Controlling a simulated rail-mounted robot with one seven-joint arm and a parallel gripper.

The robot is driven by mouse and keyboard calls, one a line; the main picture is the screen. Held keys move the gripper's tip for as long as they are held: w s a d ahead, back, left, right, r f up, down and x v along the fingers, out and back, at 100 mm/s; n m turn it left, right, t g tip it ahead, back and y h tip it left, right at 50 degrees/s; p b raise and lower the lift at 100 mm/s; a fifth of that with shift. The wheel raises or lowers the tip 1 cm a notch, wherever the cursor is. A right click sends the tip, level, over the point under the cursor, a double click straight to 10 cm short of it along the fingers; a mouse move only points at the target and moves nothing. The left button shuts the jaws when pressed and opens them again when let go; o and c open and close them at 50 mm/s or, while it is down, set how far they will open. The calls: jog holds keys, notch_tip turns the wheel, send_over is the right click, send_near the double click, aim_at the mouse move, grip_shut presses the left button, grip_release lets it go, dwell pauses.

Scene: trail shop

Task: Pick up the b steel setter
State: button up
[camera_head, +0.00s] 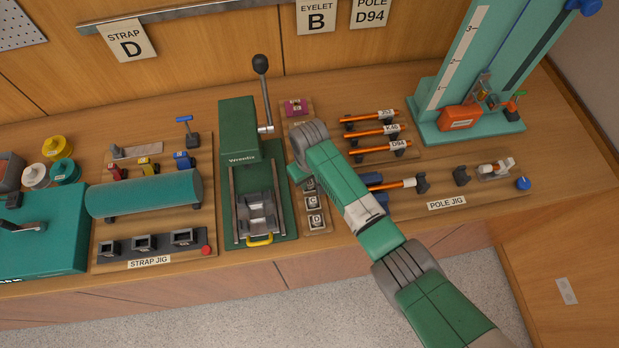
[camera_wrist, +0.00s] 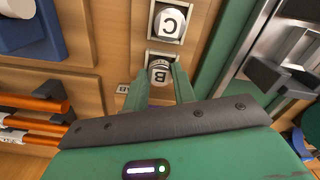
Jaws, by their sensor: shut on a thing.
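The B steel setter (camera_wrist: 159,71) is a small silvery round piece with a white B label, upside down in the wrist view. It is between the two green fingers of my gripper (camera_wrist: 160,88), which are shut on it. It is at its square pocket in the wooden setter rack (camera_head: 319,230); I cannot tell whether it is lifted at all.
The C setter (camera_wrist: 169,22) is in the neighbouring pocket, close to the fingertips. The D setter (camera_head: 315,221) is at the rack's front end. The green press (camera_head: 240,135) stands just left of the rack. Orange poles (camera_head: 371,131) and the pole jig (camera_head: 475,197) lie to the right.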

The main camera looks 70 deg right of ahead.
aim_at(309, 183)
notch_tip(309, 183, up, 4)
jog(key=shift+f, duration=0.15)
jog(key=s+a+r+p, duration=0.1)
jog(key=s+a, duration=0.8)
jog(key=a, duration=0.4)
jog(key=shift+s, duration=0.2)
